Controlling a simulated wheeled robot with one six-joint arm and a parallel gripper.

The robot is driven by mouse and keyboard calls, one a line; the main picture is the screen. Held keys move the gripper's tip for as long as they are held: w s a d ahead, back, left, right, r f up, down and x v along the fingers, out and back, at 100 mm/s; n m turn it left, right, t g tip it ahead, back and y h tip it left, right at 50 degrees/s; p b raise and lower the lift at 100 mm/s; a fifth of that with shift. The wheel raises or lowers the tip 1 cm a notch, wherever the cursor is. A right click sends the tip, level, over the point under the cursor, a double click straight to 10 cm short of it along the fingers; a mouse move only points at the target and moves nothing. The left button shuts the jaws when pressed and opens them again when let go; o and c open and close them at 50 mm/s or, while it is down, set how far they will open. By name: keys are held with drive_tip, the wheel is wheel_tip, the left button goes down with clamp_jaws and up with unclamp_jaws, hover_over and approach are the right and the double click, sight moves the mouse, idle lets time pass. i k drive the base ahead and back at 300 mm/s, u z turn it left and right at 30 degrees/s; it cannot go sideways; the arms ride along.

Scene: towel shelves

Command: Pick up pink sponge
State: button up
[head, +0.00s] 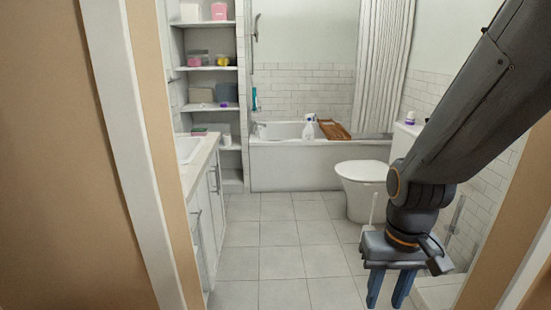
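A small pink item (194,61) lies at the left of a middle shelf in the white shelf unit. It may be the pink sponge, but it is too small to tell. Another flat pinkish item (199,131) lies at the far end of the counter. My gripper (388,289) hangs at the lower right, pointing down. Its two blue fingers are apart with nothing visible between them, and it is far from the shelves.
A doorway frame (130,130) borders the left side. A counter (203,165) with a sink stands left, a toilet (362,180) right, a bathtub (300,165) at the back. The pink container (219,11) sits on a high shelf. The tiled floor (275,235) between is clear.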

sight(195, 132)
drive_tip(key=z, duration=0.2)
drive_tip(key=i, duration=1.75)
drive_tip(key=u, duration=0.2)
drive_tip(key=i, duration=1.7)
drive_tip(key=u, duration=1)
drive_tip(key=i, duration=1.25)
drive_tip(key=u, duration=0.5)
